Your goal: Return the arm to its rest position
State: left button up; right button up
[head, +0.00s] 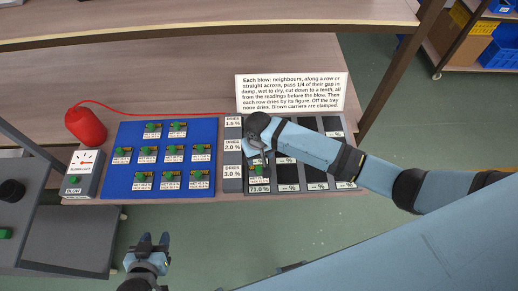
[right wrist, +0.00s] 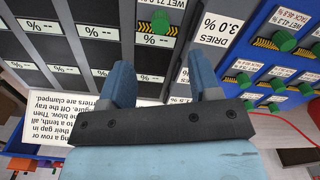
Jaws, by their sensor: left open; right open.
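My right arm comes in from the right over the dark grey tray (head: 317,174). My right gripper (head: 257,150) is above the tray's left column, mostly hidden by its own wrist. In the right wrist view its two fingers (right wrist: 163,82) are apart with nothing held between them. A green-knobbed carrier (head: 258,170) sits in a left-column cell above a 71.0 % readout, close to that gripper. It also shows beyond the fingers in the right wrist view (right wrist: 160,22). My left gripper (head: 152,246) is open and empty over the floor, in front of the table.
A blue board (head: 124,187) holds several green-knobbed carriers. Row plates (head: 232,172) reading 1.5, 2.0 and 3.0 % stand left of the tray. A red bulb (head: 86,126) with a hose, a gauge box (head: 81,176) and an upright sign (head: 291,93) are around them.

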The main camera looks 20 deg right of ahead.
notch_tip(320, 180, up, 4)
jog(key=shift+f, duration=0.1)
dwell(0.4)
